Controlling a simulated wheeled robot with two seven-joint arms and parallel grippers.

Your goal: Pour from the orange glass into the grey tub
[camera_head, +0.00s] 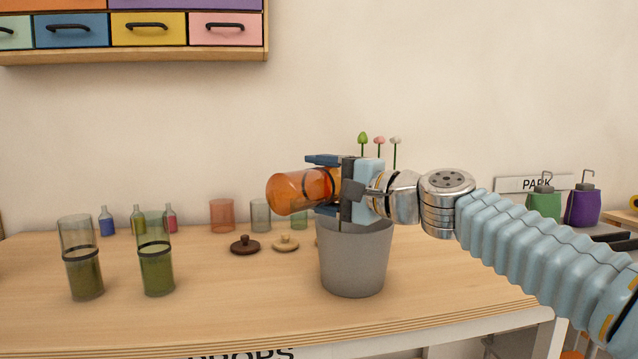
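The orange glass (290,192) is held by my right gripper (328,187), whose fingers lie above and below it. The glass is tipped nearly onto its side, with its open end to the left and slightly down. I cannot tell whether anything is left inside it. The grey tub (354,268) stands upright on the table below the gripper. The glass is above rim height and its open end lies left of the tub's rim in the picture. The gripper hides part of the tub's opening, and the tub's inside is mostly hidden. My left gripper is not in view.
Two clear glasses with green contents (85,275) (157,270) stand at the left of the wooden table (220,310). Small bottles (107,222), empty tumblers (222,215) and lids (245,245) (285,243) sit behind. Flowers (379,141) rise behind the gripper.

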